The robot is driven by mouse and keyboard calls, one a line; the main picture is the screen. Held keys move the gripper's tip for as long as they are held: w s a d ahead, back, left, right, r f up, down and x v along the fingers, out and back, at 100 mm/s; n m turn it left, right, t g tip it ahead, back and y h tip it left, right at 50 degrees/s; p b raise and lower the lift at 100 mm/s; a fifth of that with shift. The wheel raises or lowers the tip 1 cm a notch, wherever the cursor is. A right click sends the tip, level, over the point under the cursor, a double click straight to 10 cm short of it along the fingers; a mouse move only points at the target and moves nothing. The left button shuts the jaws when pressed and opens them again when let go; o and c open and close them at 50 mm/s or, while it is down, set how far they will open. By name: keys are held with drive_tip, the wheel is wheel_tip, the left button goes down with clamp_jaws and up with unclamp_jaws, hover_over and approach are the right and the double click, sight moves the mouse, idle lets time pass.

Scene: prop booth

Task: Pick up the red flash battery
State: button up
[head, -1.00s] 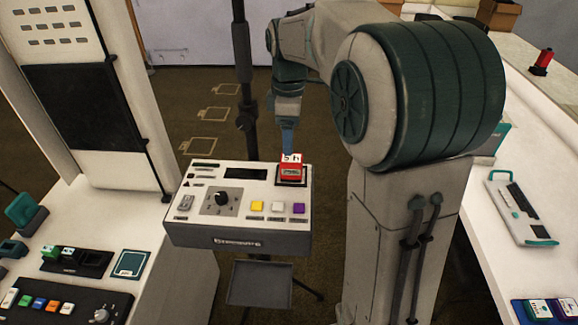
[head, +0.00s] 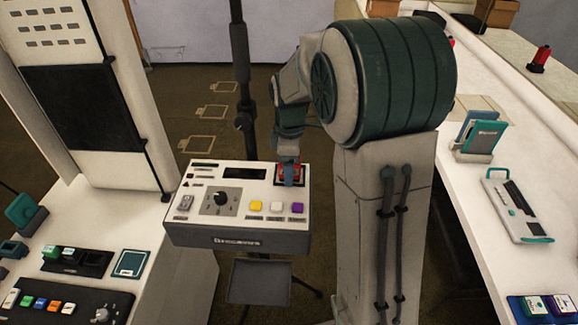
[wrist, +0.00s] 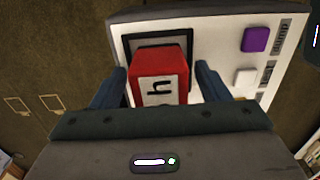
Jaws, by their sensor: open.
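The red flash battery (wrist: 160,73) stands in a dark square socket at the corner of the white control box (head: 236,204). It has a white label with black marks. In the wrist view my gripper (wrist: 160,85) is open, with one blue finger on each side of the battery. Whether the fingers touch it I cannot tell. In the head view my gripper (head: 290,176) is down at the battery (head: 281,170) and hides most of it; only red edges show.
The control box carries a black knob (head: 221,197) and yellow, white and purple buttons (head: 297,208) near the socket. A dark pole (head: 243,80) stands behind it.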

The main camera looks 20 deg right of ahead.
drive_tip(key=c, duration=1.3)
drive_tip(key=shift+r, duration=0.15)
